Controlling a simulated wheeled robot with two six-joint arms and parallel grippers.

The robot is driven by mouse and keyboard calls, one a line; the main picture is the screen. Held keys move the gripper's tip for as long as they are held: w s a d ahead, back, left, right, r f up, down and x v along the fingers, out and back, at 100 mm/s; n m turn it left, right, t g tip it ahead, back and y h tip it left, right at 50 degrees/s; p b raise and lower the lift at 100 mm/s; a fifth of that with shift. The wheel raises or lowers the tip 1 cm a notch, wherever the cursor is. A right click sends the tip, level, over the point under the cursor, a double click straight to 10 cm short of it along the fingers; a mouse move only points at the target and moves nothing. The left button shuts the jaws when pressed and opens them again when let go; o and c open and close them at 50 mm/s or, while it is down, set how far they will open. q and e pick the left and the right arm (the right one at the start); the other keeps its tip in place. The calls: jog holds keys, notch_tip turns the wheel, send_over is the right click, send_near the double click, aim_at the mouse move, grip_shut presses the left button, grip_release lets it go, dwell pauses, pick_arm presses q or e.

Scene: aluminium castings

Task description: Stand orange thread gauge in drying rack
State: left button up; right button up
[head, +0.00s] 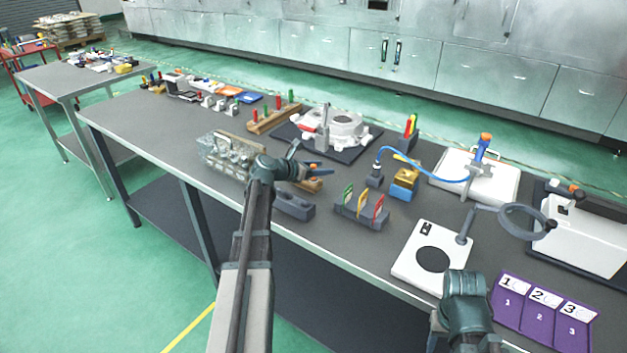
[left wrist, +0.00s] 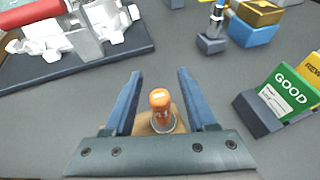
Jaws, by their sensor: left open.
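The orange thread gauge (left wrist: 159,98) stands upright in a small wooden block (left wrist: 143,124) in the left wrist view. My left gripper (left wrist: 160,88) is open, with one blue finger on each side of the gauge and a gap to each. In the head view my left gripper (head: 308,162) is over the wooden block (head: 310,185) and largely hides the gauge. A clear-sided rack (head: 228,155) stands left of the gripper; I cannot tell for certain that it is the drying rack. Part of my right arm shows at lower right, but its gripper does not.
A dark block with hollows (head: 293,205) lies just in front of the gripper. A holder with coloured cards (head: 361,212) is to its right. A casting on a dark mat (head: 340,128) lies behind. The front table edge is close. Bare tabletop shows at the far left.

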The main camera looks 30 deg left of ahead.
pick_arm(q)
grip_shut()
jog(key=shift+r, duration=0.1)
pick_arm(e)
jog(key=shift+r, duration=0.15)
pick_arm(q)
notch_tip(320, 180, up, 10)
jog(key=p, duration=1)
pick_arm(e)
notch_tip(320, 180, up, 10)
pick_arm(q)
jog(key=shift+s, duration=0.1)
